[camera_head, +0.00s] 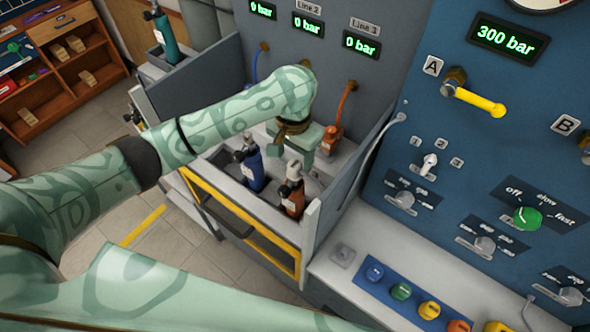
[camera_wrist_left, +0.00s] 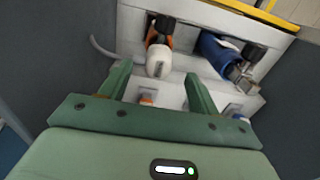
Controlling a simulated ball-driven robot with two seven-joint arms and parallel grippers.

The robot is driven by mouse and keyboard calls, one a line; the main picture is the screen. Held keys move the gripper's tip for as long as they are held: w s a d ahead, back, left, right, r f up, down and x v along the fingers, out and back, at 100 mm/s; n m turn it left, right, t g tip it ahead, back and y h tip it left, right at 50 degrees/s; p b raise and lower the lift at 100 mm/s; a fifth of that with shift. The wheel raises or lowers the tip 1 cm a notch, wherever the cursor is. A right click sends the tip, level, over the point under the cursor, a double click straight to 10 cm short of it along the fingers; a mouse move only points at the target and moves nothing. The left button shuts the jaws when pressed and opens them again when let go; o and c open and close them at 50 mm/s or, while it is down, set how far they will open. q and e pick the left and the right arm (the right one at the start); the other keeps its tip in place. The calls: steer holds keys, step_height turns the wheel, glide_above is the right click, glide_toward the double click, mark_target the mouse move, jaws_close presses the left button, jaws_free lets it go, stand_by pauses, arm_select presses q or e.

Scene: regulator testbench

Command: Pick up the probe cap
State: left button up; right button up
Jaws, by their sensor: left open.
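My left gripper (camera_head: 300,145) hangs over the grey bench bay, and its fingers are open and apart in the left wrist view (camera_wrist_left: 157,76). No part is clearly marked as the probe cap. A white rounded top (camera_wrist_left: 158,62) on a dark and orange bottle lies near the fingertips in the wrist view, with nothing gripped. The orange-brown bottle (camera_head: 293,197) stands in front of the gripper in the head view. A small orange piece (camera_wrist_left: 147,99) shows between the fingers, mostly hidden. My right gripper is out of view.
A blue bottle (camera_head: 252,168) stands left of the gripper; another orange bottle (camera_head: 332,138) is behind it. Bay walls and a yellow rail (camera_head: 240,215) border the bay. The blue control panel (camera_head: 480,120) rises on the right. Coloured knobs sit on a blue strip (camera_head: 387,290).

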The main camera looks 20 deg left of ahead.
mark_target(294, 164)
arm_select(q)
step_height(294, 164, down, 4)
steer(key=shift+d+f+b, duration=0.1)
steer(key=shift+b, duration=0.85)
steer(key=shift+r, duration=0.25)
steer(key=c, duration=1.2)
steer(key=shift+o, duration=0.2)
step_height(294, 164, up, 10)
steer(key=p, duration=0.5)
steer(key=shift+p, duration=0.4)
